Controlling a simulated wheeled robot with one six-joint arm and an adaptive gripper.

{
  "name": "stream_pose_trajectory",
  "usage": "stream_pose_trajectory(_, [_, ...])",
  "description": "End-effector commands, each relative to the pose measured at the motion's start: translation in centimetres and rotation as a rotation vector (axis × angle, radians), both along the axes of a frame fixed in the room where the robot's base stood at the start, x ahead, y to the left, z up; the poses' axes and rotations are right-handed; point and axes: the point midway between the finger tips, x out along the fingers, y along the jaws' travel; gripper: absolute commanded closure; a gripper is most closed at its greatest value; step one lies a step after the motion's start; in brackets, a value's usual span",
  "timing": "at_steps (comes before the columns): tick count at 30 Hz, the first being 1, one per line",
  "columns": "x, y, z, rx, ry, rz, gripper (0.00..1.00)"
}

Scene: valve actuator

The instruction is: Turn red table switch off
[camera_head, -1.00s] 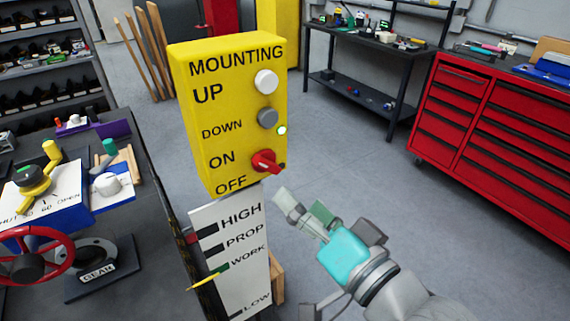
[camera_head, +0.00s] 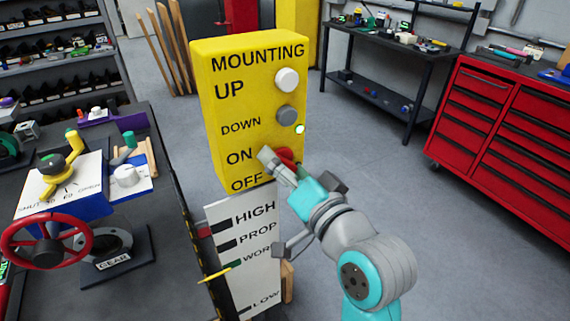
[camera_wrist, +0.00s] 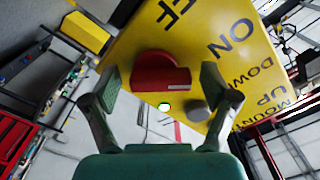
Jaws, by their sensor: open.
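The red rotary switch (camera_head: 287,155) is on the front of the yellow control box (camera_head: 228,75), beside the ON and OFF labels. My gripper (camera_head: 272,160) is in front of it and hides part of it in the head view. In the wrist view the red switch (camera_wrist: 160,72) shows between the two spread fingers of my gripper (camera_wrist: 160,84), with gaps on both sides. The gripper is open and holds nothing. A small green light (camera_head: 300,129) above the switch is lit; it also shows in the wrist view (camera_wrist: 164,107).
White (camera_head: 287,80) and grey (camera_head: 286,115) buttons sit above the switch. A white level panel (camera_head: 245,285) stands below the box. A dark bench with a red handwheel (camera_head: 88,242) is at left. A red tool cabinet (camera_head: 500,130) is at right, with open floor between.

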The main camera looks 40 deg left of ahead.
Motion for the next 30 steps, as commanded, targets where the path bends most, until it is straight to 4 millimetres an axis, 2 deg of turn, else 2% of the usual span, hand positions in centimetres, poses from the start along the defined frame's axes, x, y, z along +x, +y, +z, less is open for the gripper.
stream_pose_trajectory(3, [-0.01, -0.02, 0.01, 0.0, 0.0, 0.0, 0.15])
stream_pose_trajectory(9, [-0.01, -0.03, 0.01, 0.0, 0.0, 0.0, 0.65])
stream_pose_trajectory(10, [-0.01, -0.03, 0.01, 0.0, 0.0, 0.0, 0.72])
stream_pose_trajectory(11, [-0.02, -0.03, 0.02, 0.0, 0.0, 0.0, 0.75])
stream_pose_trajectory(20, [-0.02, -0.02, -0.01, -0.011, -0.026, 0.0, 0.75])
stream_pose_trajectory(30, [-0.07, -0.02, -0.13, -0.09, -0.216, 0.0, 0.75])
